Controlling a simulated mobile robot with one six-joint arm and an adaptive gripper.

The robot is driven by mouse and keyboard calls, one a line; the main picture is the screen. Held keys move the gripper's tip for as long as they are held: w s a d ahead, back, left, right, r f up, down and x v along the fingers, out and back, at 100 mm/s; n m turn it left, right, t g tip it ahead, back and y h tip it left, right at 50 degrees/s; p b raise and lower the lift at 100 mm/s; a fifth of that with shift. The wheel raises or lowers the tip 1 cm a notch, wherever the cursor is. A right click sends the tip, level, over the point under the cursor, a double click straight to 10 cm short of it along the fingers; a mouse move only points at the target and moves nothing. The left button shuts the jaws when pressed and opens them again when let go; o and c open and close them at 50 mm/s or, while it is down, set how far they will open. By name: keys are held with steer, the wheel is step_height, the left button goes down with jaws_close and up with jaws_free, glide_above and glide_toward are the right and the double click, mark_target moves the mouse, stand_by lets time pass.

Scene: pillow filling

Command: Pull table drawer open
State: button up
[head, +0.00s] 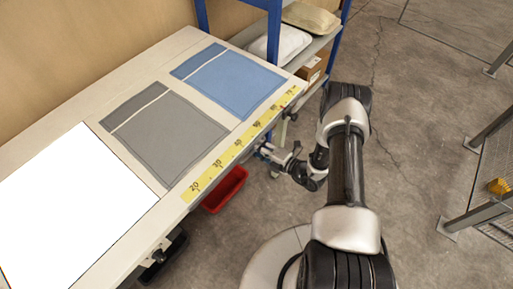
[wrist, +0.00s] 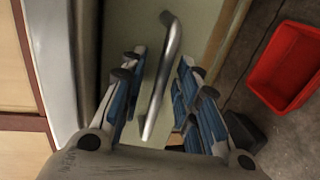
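The drawer handle (wrist: 158,90), a silver metal bar, shows in the wrist view on a pale greenish front panel (wrist: 203,28). My gripper (wrist: 160,64) is open, with its blue-padded fingers on both sides of the bar. A gap shows between the bar and the fingers, so it is not clamped. In the head view my gripper (head: 266,150) is at the table's long front side, just below the edge. The table (head: 150,226) hides the drawer and its handle there. I cannot tell from these views whether the drawer is fully closed.
A red bin (head: 225,189) sits below the table edge, also in the wrist view (wrist: 287,68). Grey (head: 165,135) and blue (head: 230,85) fabric covers and a yellow ruler strip (head: 240,143) lie on top. A pillow shelf (head: 323,43) stands behind.

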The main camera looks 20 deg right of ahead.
steer(key=shift+c, duration=0.5)
jaws_close()
